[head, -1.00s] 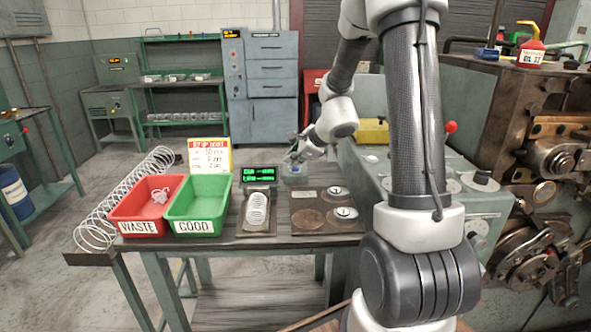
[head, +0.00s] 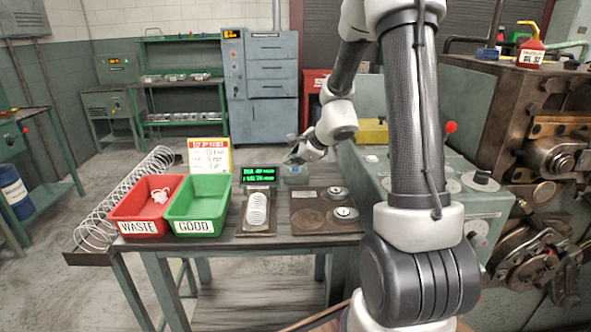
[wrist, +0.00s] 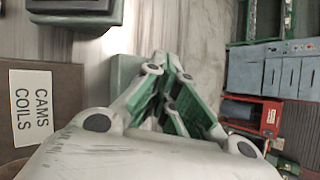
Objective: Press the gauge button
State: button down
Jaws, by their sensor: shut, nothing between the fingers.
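The gauge display (head: 259,175) is a small dark box with green lettering at the back of the bench. To its right stands a small grey-green box with a bluish top (head: 297,170), likely the gauge button. My gripper (head: 291,158) is shut and empty, with its fingertips just above and behind that box. I cannot tell whether they touch it. In the wrist view the shut fingers (wrist: 168,62) point away over the bench edge, beside a grey-green box (wrist: 124,72). The button's top face is not clear there.
A white coil (head: 257,210) lies on a plate before the display. A red WASTE bin (head: 138,228) and a green GOOD bin (head: 198,227) stand left, with a yellow-red sign (head: 210,157) behind. A board with round discs (head: 309,217) lies right. Green machinery (head: 470,200) bounds the right.

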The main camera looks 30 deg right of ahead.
aim_at(293, 170)
dwell(0.3)
jog(key=shift+r, duration=0.75)
jog(key=shift+r, duration=2.5)
